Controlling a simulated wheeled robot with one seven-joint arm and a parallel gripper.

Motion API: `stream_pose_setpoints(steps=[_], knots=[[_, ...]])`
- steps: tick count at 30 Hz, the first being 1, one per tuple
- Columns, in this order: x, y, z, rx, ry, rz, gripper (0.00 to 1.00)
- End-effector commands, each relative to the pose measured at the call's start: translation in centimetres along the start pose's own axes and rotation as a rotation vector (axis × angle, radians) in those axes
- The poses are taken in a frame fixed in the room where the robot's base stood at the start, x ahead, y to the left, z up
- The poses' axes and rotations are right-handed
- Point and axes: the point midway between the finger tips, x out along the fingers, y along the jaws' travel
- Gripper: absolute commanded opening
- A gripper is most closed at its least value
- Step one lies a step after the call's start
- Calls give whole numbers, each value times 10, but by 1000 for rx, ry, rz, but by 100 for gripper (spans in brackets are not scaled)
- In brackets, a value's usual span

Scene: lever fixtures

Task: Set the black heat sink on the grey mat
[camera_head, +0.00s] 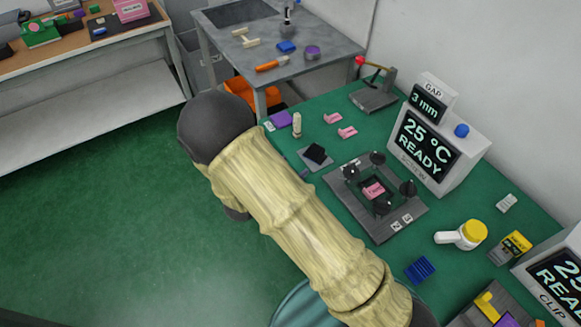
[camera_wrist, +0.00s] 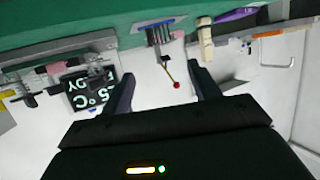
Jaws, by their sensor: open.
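The black heat sink (camera_head: 316,153) appears as a small dark block on the green bench. It lies on a small grey mat (camera_head: 306,162), turned at an angle to it; whether it rests flat is too small to tell. My gripper (camera_wrist: 162,86) is open and empty in the wrist view, with both fingers spread apart. In the head view my sleeved arm hides the gripper.
A dark fixture (camera_head: 404,222) with black knobs holds a pink part (camera_head: 373,191). A "25 °C READY" display (camera_head: 425,146) stands behind it. A red-knobbed lever (camera_head: 361,61) rises at the back and shows between my fingers (camera_wrist: 177,85).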

Motion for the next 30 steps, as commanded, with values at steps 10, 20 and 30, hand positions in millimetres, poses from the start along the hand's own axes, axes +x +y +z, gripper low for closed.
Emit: stream_pose_setpoints(steps=[10,20,30], knots=[[3,0,-3,6,-19,-8,61],[27,4,-47,30,-371,-210,61],[-4,85,-98,-135,-723,-427,61]])
